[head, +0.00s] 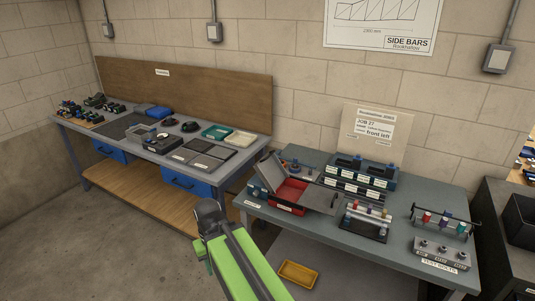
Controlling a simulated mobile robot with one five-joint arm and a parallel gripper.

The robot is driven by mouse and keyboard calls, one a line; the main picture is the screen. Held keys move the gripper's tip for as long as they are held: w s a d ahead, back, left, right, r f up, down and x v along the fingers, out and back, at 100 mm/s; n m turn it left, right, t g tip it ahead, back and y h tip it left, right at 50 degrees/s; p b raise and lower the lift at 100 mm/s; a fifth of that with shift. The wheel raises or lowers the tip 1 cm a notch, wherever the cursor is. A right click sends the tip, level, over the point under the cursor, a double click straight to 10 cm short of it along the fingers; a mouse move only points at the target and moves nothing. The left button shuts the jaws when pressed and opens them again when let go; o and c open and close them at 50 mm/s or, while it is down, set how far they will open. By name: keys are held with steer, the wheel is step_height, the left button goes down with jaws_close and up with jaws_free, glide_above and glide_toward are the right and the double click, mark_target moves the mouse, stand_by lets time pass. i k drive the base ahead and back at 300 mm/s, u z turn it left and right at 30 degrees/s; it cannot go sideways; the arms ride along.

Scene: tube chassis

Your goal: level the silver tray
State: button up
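On the grey-green bench at right sits an open red box (291,190). A grey panel or lid (272,171) leans up at its left. A flat grey, silver-looking tray (322,198) projects from its right side and looks tilted; I cannot tell for sure that this is the silver tray, or its exact angle. My green and dark arm rises from the bottom, in front of the gap between the benches and apart from the box. My gripper is not visible.
The right bench (400,222) also holds a blue-grey rack (362,170), a small dark stand (366,220) with coloured parts, and a labelled grey block (442,254) at right. A yellow tray (298,273) lies low underneath. The left bench (227,172) holds several trays. Floor at left is clear.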

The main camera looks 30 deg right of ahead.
mark_target(269, 168)
steer(key=u, duration=0.05)
steer(key=i, duration=1)
steer(key=z, duration=0.05)
